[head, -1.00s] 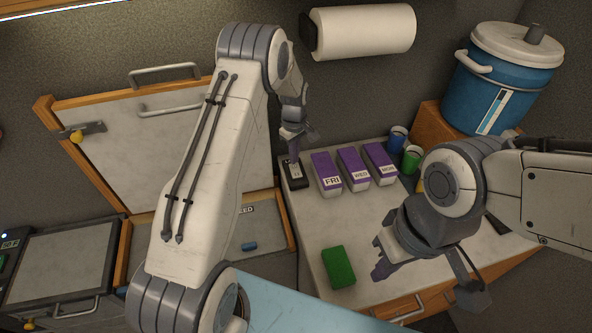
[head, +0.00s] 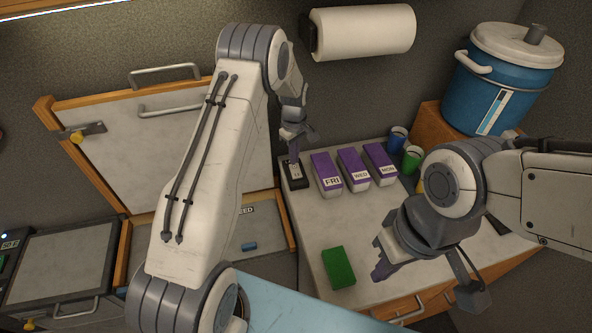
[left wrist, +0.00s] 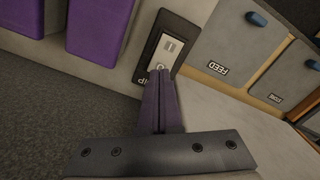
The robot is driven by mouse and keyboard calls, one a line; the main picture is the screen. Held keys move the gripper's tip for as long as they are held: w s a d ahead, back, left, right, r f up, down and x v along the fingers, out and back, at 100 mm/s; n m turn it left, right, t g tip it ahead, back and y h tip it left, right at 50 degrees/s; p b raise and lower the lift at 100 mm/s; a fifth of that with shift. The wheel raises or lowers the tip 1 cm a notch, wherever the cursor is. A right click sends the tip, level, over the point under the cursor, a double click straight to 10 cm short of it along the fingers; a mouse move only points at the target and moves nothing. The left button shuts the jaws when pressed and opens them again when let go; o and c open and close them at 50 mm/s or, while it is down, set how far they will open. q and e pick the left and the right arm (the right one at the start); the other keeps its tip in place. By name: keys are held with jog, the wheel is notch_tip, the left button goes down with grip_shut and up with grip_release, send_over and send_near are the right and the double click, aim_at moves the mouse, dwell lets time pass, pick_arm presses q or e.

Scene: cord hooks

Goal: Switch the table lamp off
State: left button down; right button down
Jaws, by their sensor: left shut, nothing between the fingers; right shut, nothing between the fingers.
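No table lamp is recognisable in these views. A black plate with a pale rocker switch (left wrist: 168,50) stands at the left end of the row of purple boxes. It also shows in the head view (head: 296,175). The rocker carries a bar mark and a round mark. My left gripper (left wrist: 160,76) is shut and empty, with its purple fingertips at the round-marked end of the rocker. I cannot tell whether they touch. The fingers partly hide a label ending in "IP". My right gripper (head: 380,258) is shut and empty, above the right part of the counter.
Purple boxes marked FRI (head: 327,173), WED (head: 353,167) and MON (head: 379,163) stand right of the switch. A green block (head: 338,267) lies on the counter front. Blue and green cups (head: 411,159) and a blue cooler (head: 500,85) are at the back right.

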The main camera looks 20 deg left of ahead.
pick_arm(q)
jog(key=shift+f+b, duration=0.65)
jog(key=shift+f, duration=0.35)
dwell(0.9)
jog(key=shift+r, duration=0.1)
jog(key=shift+r+p, duration=2.35)
jog(key=shift+r, duration=1.15)
